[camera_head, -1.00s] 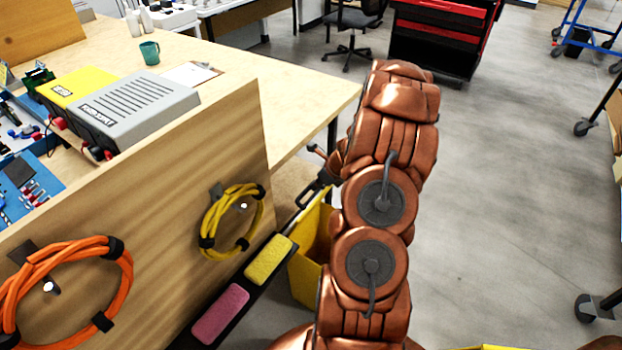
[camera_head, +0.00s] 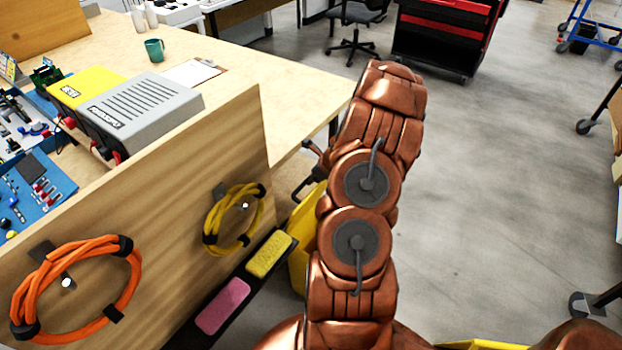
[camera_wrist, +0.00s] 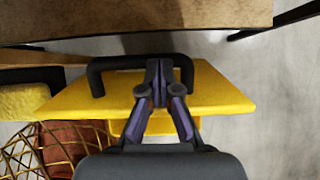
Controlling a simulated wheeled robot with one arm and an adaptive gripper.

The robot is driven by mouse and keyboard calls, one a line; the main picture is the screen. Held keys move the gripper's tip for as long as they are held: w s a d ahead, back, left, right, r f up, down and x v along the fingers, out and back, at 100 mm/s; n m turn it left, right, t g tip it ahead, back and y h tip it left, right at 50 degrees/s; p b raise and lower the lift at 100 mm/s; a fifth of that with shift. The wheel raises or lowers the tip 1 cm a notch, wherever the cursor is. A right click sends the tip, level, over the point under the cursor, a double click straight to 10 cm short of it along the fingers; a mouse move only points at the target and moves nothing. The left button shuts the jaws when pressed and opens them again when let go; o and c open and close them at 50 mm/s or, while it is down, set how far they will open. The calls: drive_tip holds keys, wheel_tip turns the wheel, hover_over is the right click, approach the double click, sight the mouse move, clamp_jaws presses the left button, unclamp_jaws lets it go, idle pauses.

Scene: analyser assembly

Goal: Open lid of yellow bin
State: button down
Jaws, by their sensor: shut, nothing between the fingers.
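The yellow bin (camera_head: 302,250) stands beside the wooden panel in the head view, mostly hidden behind my arm. In the wrist view its yellow lid (camera_wrist: 215,92) spans the middle, with a black arched handle (camera_wrist: 100,72) along its upper side. My gripper (camera_wrist: 158,68) is shut and empty, its fingertips overlapping the handle's right half. I cannot tell whether they touch it. In the head view my gripper (camera_head: 303,188) shows small and dark by the bin's top, partly hidden by my arm. How far the lid is open is unclear.
The wooden panel (camera_head: 150,200) bears orange (camera_head: 75,285) and yellow (camera_head: 235,215) cable coils. A dark ledge with pink (camera_head: 222,306) and yellow (camera_head: 270,254) blocks lies below. A wire basket (camera_wrist: 50,150) is at lower left in the wrist view.

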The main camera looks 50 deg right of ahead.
drive_tip(key=shift+r, duration=0.15)
drive_tip(key=p+v, duration=0.8)
drive_tip(key=v, duration=0.1)
drive_tip(key=shift+r+p, duration=0.4)
drive_tip(key=shift+r, duration=0.1)
drive_tip(key=shift+w, duration=0.1)
